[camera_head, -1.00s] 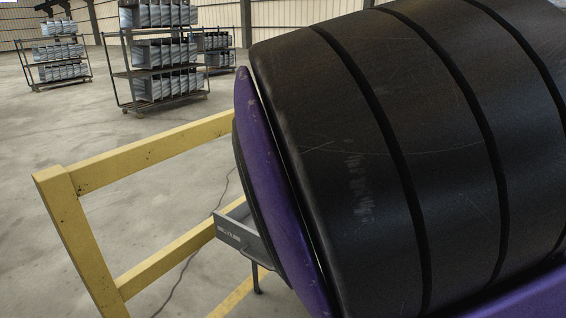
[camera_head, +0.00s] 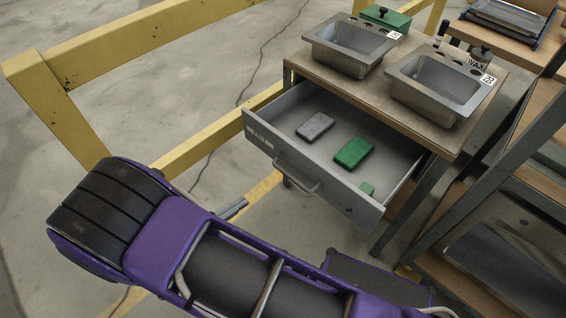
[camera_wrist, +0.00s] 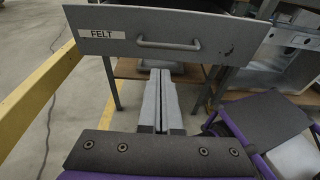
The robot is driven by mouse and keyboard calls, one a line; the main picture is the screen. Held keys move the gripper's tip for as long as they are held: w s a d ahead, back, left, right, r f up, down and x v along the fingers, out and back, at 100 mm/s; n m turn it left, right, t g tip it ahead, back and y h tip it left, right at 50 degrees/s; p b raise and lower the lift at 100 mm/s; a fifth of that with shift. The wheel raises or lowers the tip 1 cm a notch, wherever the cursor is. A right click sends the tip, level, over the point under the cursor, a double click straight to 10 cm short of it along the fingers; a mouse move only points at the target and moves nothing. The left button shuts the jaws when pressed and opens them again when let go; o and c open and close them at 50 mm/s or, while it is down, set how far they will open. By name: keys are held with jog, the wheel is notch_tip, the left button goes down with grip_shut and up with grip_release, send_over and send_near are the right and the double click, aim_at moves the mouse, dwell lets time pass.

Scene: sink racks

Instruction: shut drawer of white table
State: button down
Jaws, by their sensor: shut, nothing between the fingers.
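The grey drawer (camera_head: 262,131) of the table (camera_head: 432,131) stands pulled out in the head view. The table has a brown top and grey frame; I see no white table. In the head view, my arm hides most of the gripper.
A yellow rail (camera_head: 130,32) runs at left. A shelf rack (camera_head: 500,180) stands close at right. Open concrete floor lies left of the drawer.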

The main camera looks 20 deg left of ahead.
jog(key=x, duration=1.3)
jog(key=shift+w+d+b, duration=0.2)
jog(key=shift+w+b, duration=0.1)
jog(key=shift+b, duration=0.1)
